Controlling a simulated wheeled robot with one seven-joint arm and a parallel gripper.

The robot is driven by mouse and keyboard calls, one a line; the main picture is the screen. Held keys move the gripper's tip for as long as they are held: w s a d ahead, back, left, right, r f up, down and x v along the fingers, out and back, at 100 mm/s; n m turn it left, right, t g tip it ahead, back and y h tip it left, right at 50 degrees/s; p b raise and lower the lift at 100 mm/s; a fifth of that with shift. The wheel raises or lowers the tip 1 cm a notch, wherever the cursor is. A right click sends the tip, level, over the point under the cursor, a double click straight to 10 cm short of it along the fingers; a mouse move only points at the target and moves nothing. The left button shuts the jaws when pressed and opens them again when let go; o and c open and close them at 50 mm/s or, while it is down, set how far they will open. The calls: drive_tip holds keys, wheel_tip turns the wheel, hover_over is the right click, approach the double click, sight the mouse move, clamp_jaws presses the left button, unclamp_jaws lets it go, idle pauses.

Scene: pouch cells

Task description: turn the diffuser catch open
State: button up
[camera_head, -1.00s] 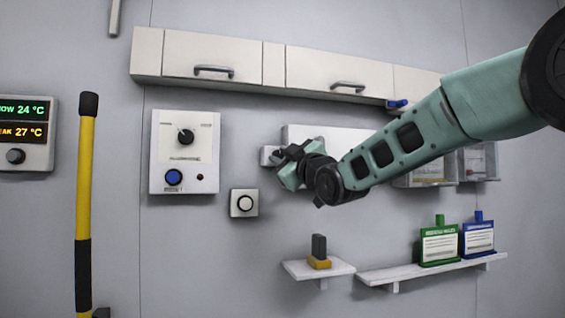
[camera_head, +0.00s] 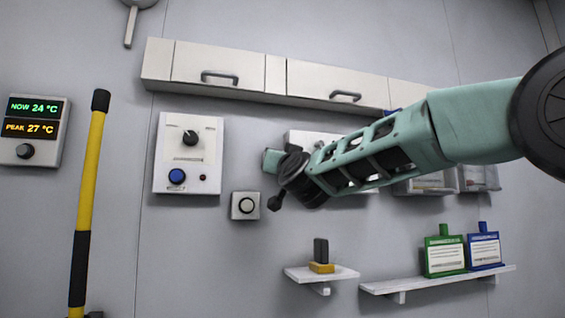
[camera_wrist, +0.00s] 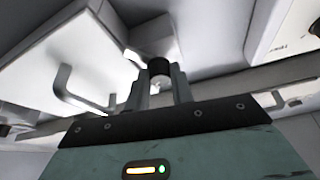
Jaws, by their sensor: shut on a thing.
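My gripper (camera_wrist: 160,88) is shut on a dark, round-ended piece (camera_wrist: 160,68) that sits between its two fingers in the wrist view. This looks like the diffuser catch, but its label and full shape are hidden. In the head view my gripper (camera_head: 272,160) is at the left end of a white wall box (camera_head: 310,137), right of the control panel. My wrist and forearm cover much of that box, and the held piece cannot be made out there.
A control panel (camera_head: 187,152) with a knob and blue button is left of my gripper, with a small round-button box (camera_head: 245,205) below. Wall cabinets (camera_head: 225,65) run above. A small shelf (camera_head: 322,273) holds a dark and yellow block. Green (camera_head: 444,252) and blue (camera_head: 484,247) tags stand right.

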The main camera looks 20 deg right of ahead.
drive_tip(key=shift+a+r+m+g+h+p, duration=0.1)
drive_tip(key=shift+m+g+h+p, duration=0.45)
drive_tip(key=shift+m, duration=1.1)
drive_tip(key=shift+f+m+g+h+p, duration=0.1)
drive_tip(key=shift+m+h+p, duration=0.1)
drive_tip(key=shift+m+h, duration=1.05)
drive_tip(key=shift+a+r+m+g+h+p, duration=0.1)
drive_tip(key=shift+m+g+h+p, duration=0.25)
drive_tip(key=shift+m, duration=1.65)
drive_tip(key=o, duration=1)
drive_tip(key=shift+d, duration=0.1)
drive_tip(key=b+v, duration=0.4)
drive_tip(key=v, duration=1.3)
drive_tip(key=shift+s+b, duration=0.2)
drive_tip(key=shift+b, duration=0.2)
